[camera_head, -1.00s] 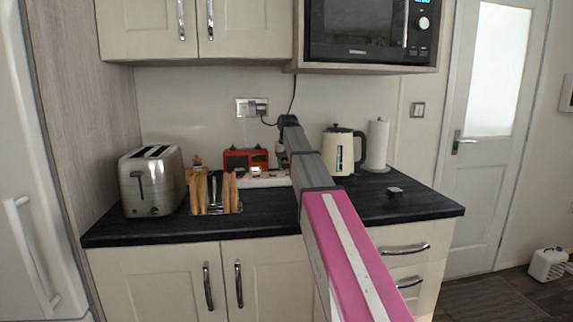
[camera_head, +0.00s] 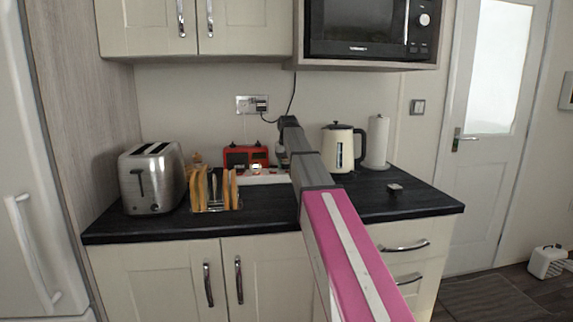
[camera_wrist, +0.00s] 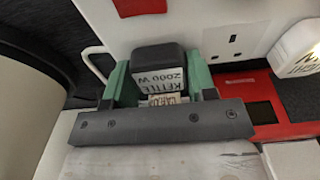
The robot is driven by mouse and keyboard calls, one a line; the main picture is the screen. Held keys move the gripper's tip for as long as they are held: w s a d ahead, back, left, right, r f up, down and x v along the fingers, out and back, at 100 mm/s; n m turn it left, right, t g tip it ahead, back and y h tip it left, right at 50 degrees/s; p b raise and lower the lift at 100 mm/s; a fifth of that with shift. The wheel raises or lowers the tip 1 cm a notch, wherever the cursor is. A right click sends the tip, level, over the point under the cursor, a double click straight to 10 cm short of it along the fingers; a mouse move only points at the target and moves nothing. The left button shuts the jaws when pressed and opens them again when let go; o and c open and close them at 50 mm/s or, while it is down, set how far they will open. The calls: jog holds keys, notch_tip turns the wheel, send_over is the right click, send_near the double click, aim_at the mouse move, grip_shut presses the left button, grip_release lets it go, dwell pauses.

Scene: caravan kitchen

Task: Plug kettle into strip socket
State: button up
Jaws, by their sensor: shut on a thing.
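The cream kettle (camera_head: 338,149) with a black handle stands upright on the dark worktop, right of my arm. The white strip socket (camera_head: 262,179) lies at the back of the worktop, partly hidden behind my arm. In the wrist view my gripper (camera_wrist: 160,76) has green fingers shut on a black plug (camera_wrist: 158,56) with a white label reading KETTLE 2000 W. The plug is over the white strip (camera_wrist: 220,18); I cannot tell whether its pins are in a socket. A bare socket outlet (camera_wrist: 236,42) shows to its right. The kettle's cord is not clearly visible.
A white plug (camera_wrist: 300,50) sits on the strip at the right in the wrist view. A red device (camera_head: 246,157) stands behind the strip. A toaster (camera_head: 152,178) and toast rack (camera_head: 212,190) stand left. A wall socket (camera_head: 251,105) has a dark plug and cable.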

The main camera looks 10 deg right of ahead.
jog(key=shift+s+f, duration=0.35)
jog(key=shift+f, duration=0.3)
jog(key=o, duration=0.8)
jog(key=shift+o, duration=1)
jog(key=r, duration=0.7)
jog(key=s+r, duration=0.1)
jog(key=r, duration=0.3)
jog(key=shift+r, duration=0.15)
jog(key=shift+s+r, duration=0.1)
jog(key=shift+r, duration=0.2)
